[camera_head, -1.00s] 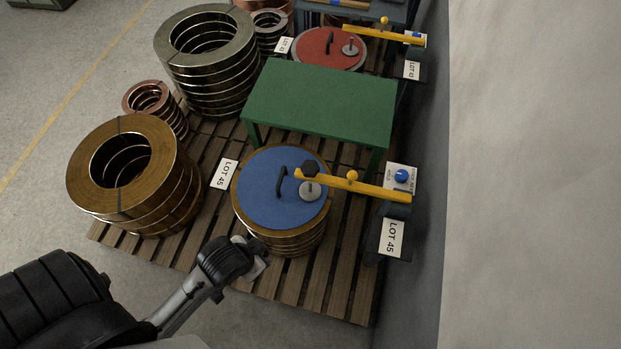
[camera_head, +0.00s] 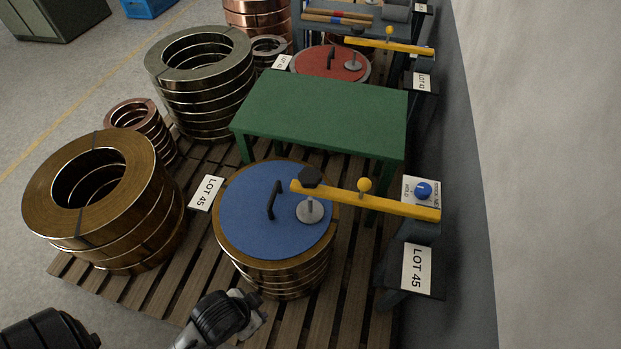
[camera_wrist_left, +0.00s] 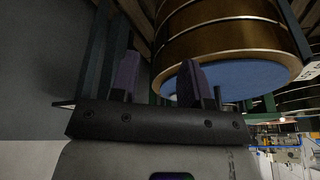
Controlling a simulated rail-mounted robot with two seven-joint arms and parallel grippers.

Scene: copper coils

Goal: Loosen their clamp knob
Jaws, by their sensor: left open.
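A black clamp knob (camera_head: 310,176) sits at the left end of a yellow clamp bar (camera_head: 400,204) in the head view. Below it, a screw with a round grey pad (camera_head: 310,211) stands on the blue lid (camera_head: 243,207) of a copper coil stack (camera_head: 290,280). My left gripper (camera_head: 252,315) is in front of this stack, low in the picture and well apart from the knob. In the left wrist view the fingers (camera_wrist_left: 158,82) are spread and empty, with the coil's side and blue lid beyond them. The knob is not visible there. My right gripper is out of view.
A green table (camera_head: 325,115) stands behind the blue lid. A large coil stack (camera_head: 150,215) is at left on the wooden pallet (camera_head: 130,283). A second clamp bar (camera_head: 390,46) crosses above a red lid.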

